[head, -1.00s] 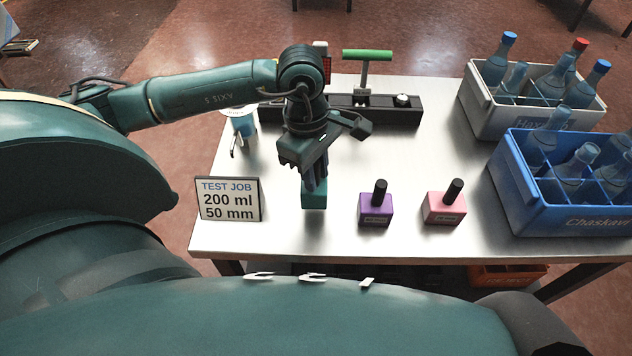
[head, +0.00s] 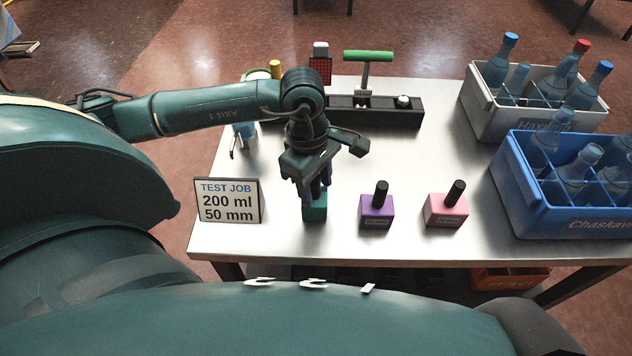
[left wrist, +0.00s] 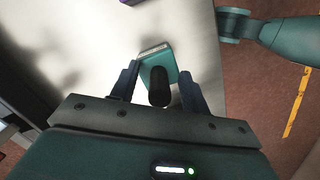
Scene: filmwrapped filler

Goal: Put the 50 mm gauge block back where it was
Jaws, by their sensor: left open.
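A teal block with a black grip (head: 315,208) stands upright on the table, left of a purple block (head: 376,211) and a pink block (head: 446,210), both with black grips. Their labels are too small to read, so I cannot tell which is 50 mm. My left gripper (head: 313,188) is open above the teal block, its fingers around the black grip. In the left wrist view the teal block (left wrist: 158,66) lies between the spread fingers, with gaps on both sides. My right gripper is not in view.
A sign (head: 228,201) reading "TEST JOB 200 ml 50 mm" stands left of the teal block. A dark fixture with a green handle (head: 368,56) is behind. A grey crate (head: 480,118) and a blue crate (head: 560,222) with bottles stand right.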

